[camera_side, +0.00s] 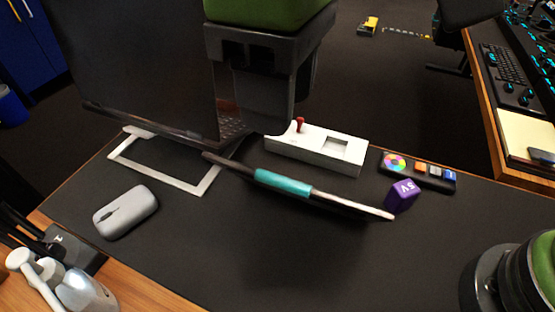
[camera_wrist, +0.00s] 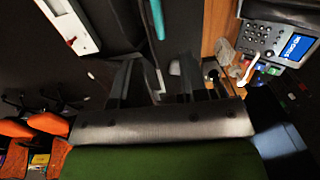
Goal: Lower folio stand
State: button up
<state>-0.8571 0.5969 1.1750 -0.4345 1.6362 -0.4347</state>
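The folio stand appears to be the thin dark panel in the side view, seen nearly edge-on and slanting down to the right. It has a teal band (camera_side: 283,183) and a pale right end (camera_side: 375,211). A teal strip also shows at the top of the wrist view (camera_wrist: 157,18). My gripper (camera_side: 270,125) points down above and behind the panel, near the white box. In the wrist view its two dark fingers (camera_wrist: 158,80) stand apart with nothing clearly held between them. Whether the panel touches the mat is hard to tell.
A white box with a red stick (camera_side: 308,150) is behind the panel. The front mat (camera_side: 290,260) is clear. A phone (camera_wrist: 275,40) shows in the wrist view.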

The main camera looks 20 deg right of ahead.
aim_at(277, 177)
notch_tip(277, 177, down, 9)
jog(key=shift+s+a+f, duration=0.1)
jog(key=shift+s+a, duration=0.05)
jog(key=shift+c, duration=0.2)
grip_shut()
